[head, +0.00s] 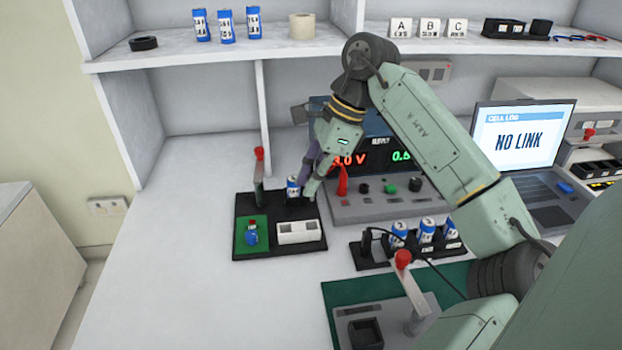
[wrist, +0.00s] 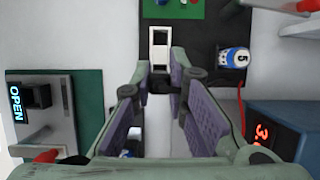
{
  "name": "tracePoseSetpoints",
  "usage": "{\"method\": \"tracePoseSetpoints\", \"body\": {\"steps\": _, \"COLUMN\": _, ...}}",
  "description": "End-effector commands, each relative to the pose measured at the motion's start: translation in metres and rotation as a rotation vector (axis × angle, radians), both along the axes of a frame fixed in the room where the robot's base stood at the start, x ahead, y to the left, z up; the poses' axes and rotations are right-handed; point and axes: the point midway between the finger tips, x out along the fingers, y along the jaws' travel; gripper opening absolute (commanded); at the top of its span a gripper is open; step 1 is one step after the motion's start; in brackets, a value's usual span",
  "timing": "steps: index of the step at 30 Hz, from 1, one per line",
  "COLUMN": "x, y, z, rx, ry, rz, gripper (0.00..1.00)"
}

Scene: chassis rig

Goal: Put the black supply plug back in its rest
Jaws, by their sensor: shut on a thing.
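My gripper (head: 309,192) is pointed down over the right part of a black tray (head: 240,208); it also shows in the wrist view (wrist: 160,76). Its fingertips are close together on a small dark piece (wrist: 160,83), which looks like the black supply plug; its lower end is hidden. A white block with two openings (head: 298,239) lies on the tray, just beyond the fingertips in the wrist view (wrist: 152,48). I cannot tell which thing is the plug's rest. A red plug (head: 342,181) stands at the front of the supply (head: 385,205).
A blue and white cell marked 5 (wrist: 235,60) stands on the tray close beside my gripper. A red-handled lever (head: 259,170) rises at the tray's back. Several cells stand in a black rack (head: 372,256) at right. The white bench (head: 200,290) is clear in front and left.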

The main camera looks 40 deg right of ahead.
Motion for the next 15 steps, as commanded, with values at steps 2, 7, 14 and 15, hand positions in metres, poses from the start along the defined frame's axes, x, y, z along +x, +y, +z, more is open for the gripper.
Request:
{"method": "tracePoseSetpoints", "body": {"steps": 2, "x": 0.000, "y": 0.000, "z": -0.005, "rx": 0.000, "ry": 0.000, "rz": 0.000, "gripper": 0.00}}
{"method": "tracePoseSetpoints", "body": {"steps": 7, "x": 0.000, "y": 0.000, "z": -0.017, "rx": 0.001, "ry": -0.001, "rz": 0.000, "gripper": 0.00}}
{"method": "tracePoseSetpoints", "body": {"steps": 14, "x": 0.000, "y": 0.000, "z": -0.040, "rx": 0.001, "ry": -0.001, "rz": 0.001, "gripper": 0.00}}
{"method": "tracePoseSetpoints", "body": {"steps": 15, "x": 0.000, "y": 0.000, "z": -0.044, "rx": 0.001, "ry": -0.001, "rz": 0.001, "gripper": 0.00}}
